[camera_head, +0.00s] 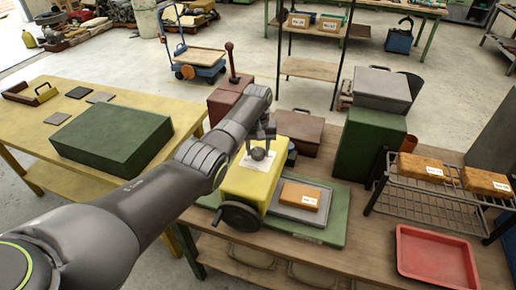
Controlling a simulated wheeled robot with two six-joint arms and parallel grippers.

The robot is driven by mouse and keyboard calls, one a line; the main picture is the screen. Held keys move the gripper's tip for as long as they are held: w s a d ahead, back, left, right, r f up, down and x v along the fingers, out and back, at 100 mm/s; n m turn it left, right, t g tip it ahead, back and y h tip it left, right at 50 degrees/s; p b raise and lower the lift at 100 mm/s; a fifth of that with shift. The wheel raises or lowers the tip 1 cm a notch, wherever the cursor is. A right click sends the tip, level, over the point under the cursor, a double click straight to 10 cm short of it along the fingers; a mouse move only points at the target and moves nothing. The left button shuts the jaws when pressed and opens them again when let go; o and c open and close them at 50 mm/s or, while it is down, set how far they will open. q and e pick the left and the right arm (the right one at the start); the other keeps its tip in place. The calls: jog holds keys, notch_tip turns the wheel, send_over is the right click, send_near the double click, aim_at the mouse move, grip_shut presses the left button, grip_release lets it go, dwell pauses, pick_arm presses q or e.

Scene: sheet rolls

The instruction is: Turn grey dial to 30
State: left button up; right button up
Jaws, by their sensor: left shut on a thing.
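The grey dial (258,154) sits on a white plate (246,163) on top of a yellow machine box (243,182). The plate's markings are too small to read, so the dial's setting cannot be told. My left arm reaches in from the left, and my left gripper (260,147) points down over the dial, shut on it. The fingers and arm partly hide the dial's far side. My right gripper is not in view.
A dark handwheel (240,216) is on the machine's front. An orange box (300,196) lies on a grey plate beside it. A wire rack (428,202), a red tray (436,256) and a green cabinet (367,141) stand to the right. A green block (112,136) lies on the yellow table.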

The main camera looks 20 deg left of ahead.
pick_arm(q)
jog(key=m, duration=0.3)
jog(key=shift+r+p, duration=0.1)
jog(key=shift+p, duration=0.3)
jog(key=m, duration=0.2)
jog(key=shift+m, duration=0.4)
jog(key=m+p, duration=0.1)
jog(key=m, duration=0.4)
jog(key=shift+m, duration=0.4)
jog(key=o, duration=1)
